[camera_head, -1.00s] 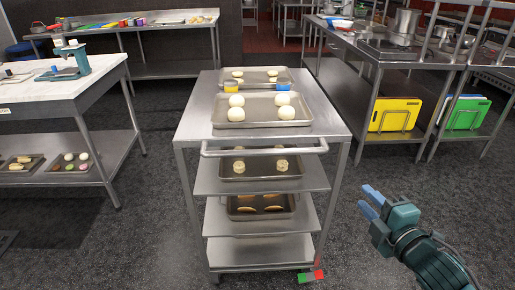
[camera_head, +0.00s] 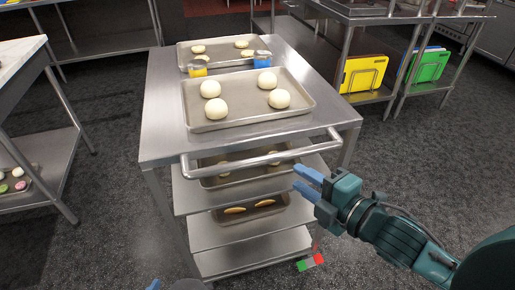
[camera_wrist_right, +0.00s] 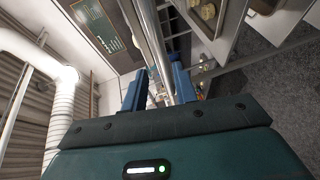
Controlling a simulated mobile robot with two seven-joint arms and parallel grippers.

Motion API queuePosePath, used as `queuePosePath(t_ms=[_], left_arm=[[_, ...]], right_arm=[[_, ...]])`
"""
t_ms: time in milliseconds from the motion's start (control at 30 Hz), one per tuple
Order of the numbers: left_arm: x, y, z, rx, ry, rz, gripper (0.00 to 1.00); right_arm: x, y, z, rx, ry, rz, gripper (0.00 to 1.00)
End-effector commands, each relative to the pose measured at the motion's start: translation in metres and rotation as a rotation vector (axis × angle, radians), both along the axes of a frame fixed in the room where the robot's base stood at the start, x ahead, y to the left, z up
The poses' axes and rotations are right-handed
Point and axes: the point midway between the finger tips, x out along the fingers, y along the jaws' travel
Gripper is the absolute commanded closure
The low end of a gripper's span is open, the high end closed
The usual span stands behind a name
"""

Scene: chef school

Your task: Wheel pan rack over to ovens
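The pan rack (camera_head: 165,110) is a steel cart with several shelves, in the middle of the head view. Its handle (camera_head: 235,159) is a horizontal bar on the near side. My right gripper (camera_head: 303,178) is open, its blue fingertips just below the right part of the handle in the head view. In the right wrist view, a metal bar (camera_wrist_right: 150,35) runs through the gap between the open fingers (camera_wrist_right: 158,85); contact is not clear. Only a blue tip of my left gripper (camera_head: 154,285) shows at the bottom edge. The ovens are not identifiable here.
Trays (camera_head: 195,118) with dough balls and two small cups lie on the rack top; lower shelves hold more trays. A table (camera_head: 55,160) stands left. A steel counter (camera_head: 350,20) with yellow and green boards stands behind right. Dark floor lies clear between.

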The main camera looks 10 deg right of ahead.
Motion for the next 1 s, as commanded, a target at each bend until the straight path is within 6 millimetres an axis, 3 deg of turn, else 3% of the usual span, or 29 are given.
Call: queuePosePath(t_ms=[700,1000], left_arm=[[-0.003,-0.001,0.002,0.008,0.009,-0.004,0.64],[-0.001,0.000,0.002,0.011,0.005,-0.001,0.64]], right_arm=[[0.102,0.047,-0.020,0.001,-0.001,-0.001,0.71],[0.113,0.053,-0.023,-0.001,0.000,0.001,0.71]])
